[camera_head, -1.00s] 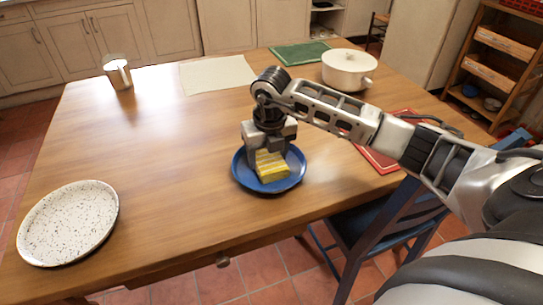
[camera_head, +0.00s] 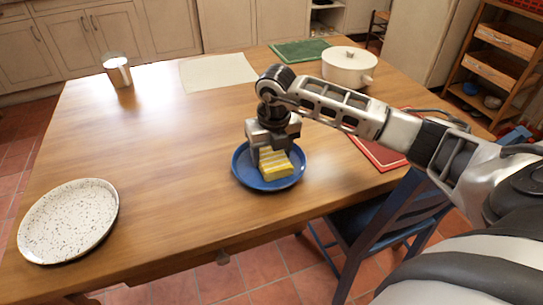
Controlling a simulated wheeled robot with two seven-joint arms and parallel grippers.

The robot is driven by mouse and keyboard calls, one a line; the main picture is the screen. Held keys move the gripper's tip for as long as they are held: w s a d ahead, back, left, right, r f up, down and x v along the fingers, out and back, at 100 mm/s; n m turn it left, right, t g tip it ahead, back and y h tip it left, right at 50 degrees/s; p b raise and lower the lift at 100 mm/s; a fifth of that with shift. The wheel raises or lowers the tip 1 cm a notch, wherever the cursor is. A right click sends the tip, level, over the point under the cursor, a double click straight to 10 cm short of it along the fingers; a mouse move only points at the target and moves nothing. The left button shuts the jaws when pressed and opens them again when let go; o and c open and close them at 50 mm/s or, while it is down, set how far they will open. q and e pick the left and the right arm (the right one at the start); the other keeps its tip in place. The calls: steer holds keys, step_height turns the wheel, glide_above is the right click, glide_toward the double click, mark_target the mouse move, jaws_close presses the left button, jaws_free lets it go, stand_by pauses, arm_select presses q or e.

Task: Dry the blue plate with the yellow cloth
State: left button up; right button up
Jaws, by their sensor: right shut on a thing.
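The blue plate (camera_head: 243,172) lies on the wooden table near its front edge, in the middle of the head view. The yellow cloth (camera_head: 276,165), folded and with pale stripes, is on the plate, right of its middle. My right gripper (camera_head: 270,150) points down over the plate and is shut on the cloth. The gripper hides the cloth's far end and part of the plate's far rim. My left gripper is not in the head view.
A white speckled plate (camera_head: 68,222) lies at the table's left front. A metal cup (camera_head: 118,72), cream mat (camera_head: 217,72), green mat (camera_head: 299,51), white pot (camera_head: 347,68) and red mat (camera_head: 380,154) are farther back or right. A blue chair (camera_head: 400,205) stands at the front.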

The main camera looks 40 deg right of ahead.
steer(key=shift+w+a, duration=0.3)
steer(key=shift+s+a+r, duration=0.1)
steer(key=shift+a, duration=0.25)
steer(key=shift+s+a, duration=0.1)
steer(key=shift+s, duration=0.35)
steer(key=shift+s+d, duration=0.3)
steer(key=shift+d, duration=0.1)
steer(key=shift+w+d, duration=0.15)
steer(key=shift+d, duration=0.15)
steer(key=shift+w, duration=0.5)
steer(key=shift+w+a+f, duration=0.2)
steer(key=shift+a, duration=0.05)
step_height(320, 180, up, 8)
steer(key=p, duration=0.5)
steer(key=shift+f, duration=0.2)
